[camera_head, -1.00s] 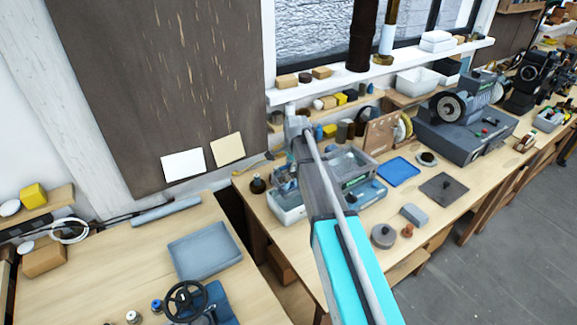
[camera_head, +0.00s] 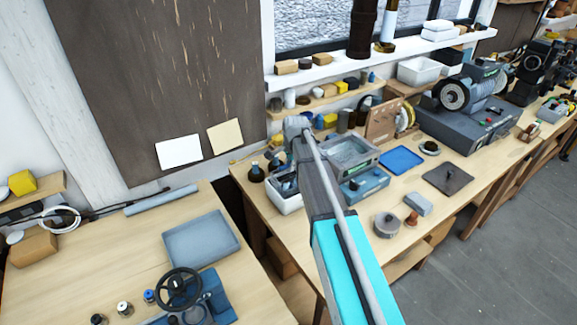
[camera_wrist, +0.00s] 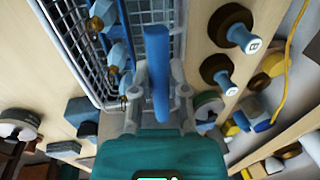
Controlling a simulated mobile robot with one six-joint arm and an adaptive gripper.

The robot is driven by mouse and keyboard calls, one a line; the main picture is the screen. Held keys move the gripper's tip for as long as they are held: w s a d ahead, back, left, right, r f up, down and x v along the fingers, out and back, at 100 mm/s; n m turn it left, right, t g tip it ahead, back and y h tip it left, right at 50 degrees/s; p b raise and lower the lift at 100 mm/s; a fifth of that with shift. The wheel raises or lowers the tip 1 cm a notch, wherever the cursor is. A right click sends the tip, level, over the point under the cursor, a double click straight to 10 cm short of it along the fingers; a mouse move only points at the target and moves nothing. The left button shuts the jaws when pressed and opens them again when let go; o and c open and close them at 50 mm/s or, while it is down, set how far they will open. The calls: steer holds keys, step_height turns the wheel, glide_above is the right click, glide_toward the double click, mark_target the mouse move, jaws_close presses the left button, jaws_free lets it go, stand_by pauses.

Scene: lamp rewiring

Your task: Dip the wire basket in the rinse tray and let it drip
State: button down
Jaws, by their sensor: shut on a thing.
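In the wrist view my gripper (camera_wrist: 158,98) is shut on the blue handle (camera_wrist: 157,62) of the wire basket (camera_wrist: 75,38). Several blue and brass parts (camera_wrist: 112,52) lie in the basket's wire mesh. In the head view a white tray (camera_head: 287,206) stands at the near left of the right-hand bench, and my gripper (camera_head: 283,168) is over it, partly behind my arm. The basket is small there; I cannot tell whether it is inside the tray or just above it. Whether the white tray or the grey tank beside it is the rinse tray is unclear.
A grey tank (camera_head: 350,154) and a blue-grey unit (camera_head: 366,187) stand close right of my arm. Dark bottles (camera_head: 256,173) stand close on the left. A flat blue tray (camera_head: 402,159) lies farther right. A shelf (camera_head: 335,98) runs behind. The left bench holds a grey tray (camera_head: 200,238).

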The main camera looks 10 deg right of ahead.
mark_target(290, 175)
steer(key=shift+f+b, duration=2.3)
steer(key=shift+f, duration=0.25)
steer(key=shift+r, duration=0.1)
stand_by(0.7)
steer(key=shift+r+p, duration=0.2)
steer(key=shift+p, duration=0.15)
steer(key=shift+r+p, duration=3.95)
steer(key=shift+r, duration=0.1)
steer(key=shift+r+p, duration=1.95)
steer(key=shift+p, duration=0.05)
steer(key=shift+s+f, duration=0.1)
steer(key=shift+f, duration=0.05)
